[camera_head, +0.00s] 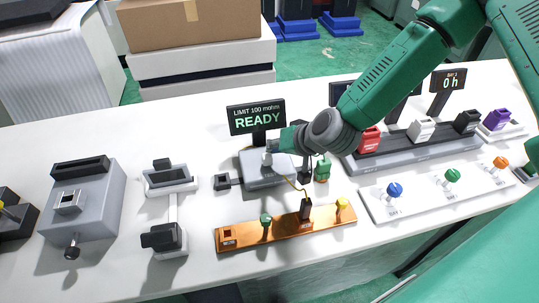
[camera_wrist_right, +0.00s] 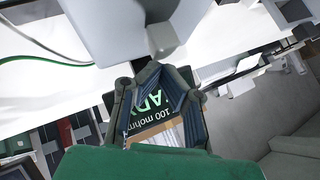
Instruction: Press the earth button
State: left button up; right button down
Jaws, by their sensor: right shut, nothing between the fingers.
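The grey tester box (camera_head: 262,178) stands mid-table, with a dark display (camera_head: 256,117) behind it reading "LIMIT 100 mohms READY". A pale, knob-like part (camera_head: 267,158) stands on its top; I cannot tell for sure that it is the earth button. My right gripper (camera_head: 287,139) is shut and empty, just above the box and in front of the display's right side. Whether it touches the box is unclear. In the right wrist view its closed fingertips (camera_wrist_right: 150,70) point at a grey block, and part of the display's text shows between the fingers. My left gripper is not in view.
A copper-coloured bar (camera_head: 285,228) with green and yellow knobs and a black plug lies in front of the box. A white panel (camera_head: 435,190) with blue, green and orange knobs lies right. Grey devices (camera_head: 88,200) stand left. The back-left tabletop is bare.

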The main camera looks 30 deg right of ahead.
jog(key=shift+a+r, duration=0.15)
jog(key=shift+a, duration=0.45)
jog(key=shift+d+f, duration=0.45)
jog(key=shift+d, duration=0.3)
jog(key=shift+a+b, duration=0.35)
jog(key=shift+a, duration=0.15)
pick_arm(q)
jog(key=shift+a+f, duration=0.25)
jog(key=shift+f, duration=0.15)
pick_arm(e)
jog(key=shift+f, duration=0.1)
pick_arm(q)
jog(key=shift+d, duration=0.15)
pick_arm(e)
jog(key=shift+d, duration=0.15)
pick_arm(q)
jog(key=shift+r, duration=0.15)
pick_arm(e)
jog(key=shift+a+r, duration=0.25)
jog(key=shift+a+r+p, duration=0.75)
jog(key=shift+r+p, duration=0.1)
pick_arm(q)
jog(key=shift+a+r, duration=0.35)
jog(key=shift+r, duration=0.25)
pick_arm(e)
jog(key=shift+d, duration=0.1)
